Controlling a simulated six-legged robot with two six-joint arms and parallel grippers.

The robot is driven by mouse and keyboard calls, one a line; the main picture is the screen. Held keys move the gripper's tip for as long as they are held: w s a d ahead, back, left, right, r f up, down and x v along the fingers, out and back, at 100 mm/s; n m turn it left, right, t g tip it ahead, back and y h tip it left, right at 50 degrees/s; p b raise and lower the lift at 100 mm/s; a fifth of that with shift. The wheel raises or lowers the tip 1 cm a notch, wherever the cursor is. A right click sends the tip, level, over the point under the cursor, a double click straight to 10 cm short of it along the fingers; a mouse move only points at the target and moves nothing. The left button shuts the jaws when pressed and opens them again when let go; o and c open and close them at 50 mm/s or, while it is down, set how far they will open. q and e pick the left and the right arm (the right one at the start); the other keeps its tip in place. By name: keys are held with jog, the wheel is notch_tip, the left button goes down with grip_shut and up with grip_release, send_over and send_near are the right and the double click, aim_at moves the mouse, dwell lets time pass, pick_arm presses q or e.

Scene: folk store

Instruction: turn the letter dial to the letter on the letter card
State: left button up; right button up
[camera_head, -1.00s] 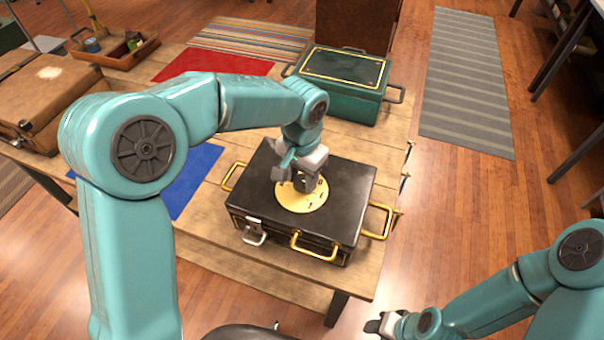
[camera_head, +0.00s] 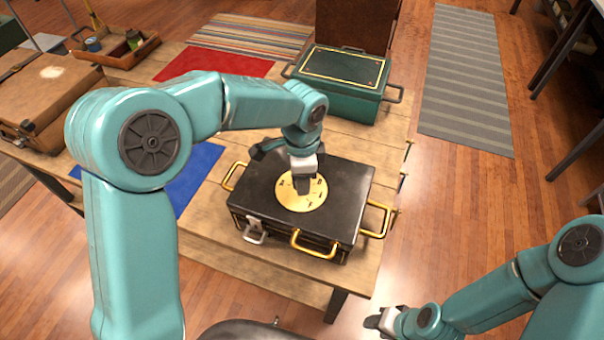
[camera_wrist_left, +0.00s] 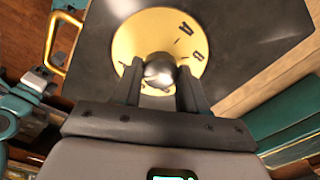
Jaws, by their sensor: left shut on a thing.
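The letter dial is a round brass disc (camera_head: 318,193) on the lid of a black box (camera_head: 345,205) with gold handles. Dark letters are on it; in the left wrist view the disc (camera_wrist_left: 150,28) shows an A and a B. My left gripper (camera_head: 303,190) points down over the disc. In the left wrist view its fingers (camera_wrist_left: 160,78) are shut on the round, shiny knob (camera_wrist_left: 160,68) at the disc's middle. My right gripper (camera_head: 380,322) is low at the bottom right, away from the box; its jaw state is unclear. I cannot make out a letter card.
A green box (camera_head: 340,85) stands behind the black box. Red cloth (camera_head: 225,65) and blue cloth (camera_head: 195,180) lie on the wooden table. A brown suitcase (camera_head: 45,95) and a wooden tray (camera_head: 120,50) are at the left.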

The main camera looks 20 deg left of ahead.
pick_arm(q)
jog(key=shift+m, duration=0.5)
jog(key=o, duration=1.1)
jog(key=shift+c, duration=0.2)
jog(key=shift+r, duration=0.15)
notch_tip(320, 180, up, 16)
jog(key=shift+s, duration=0.1)
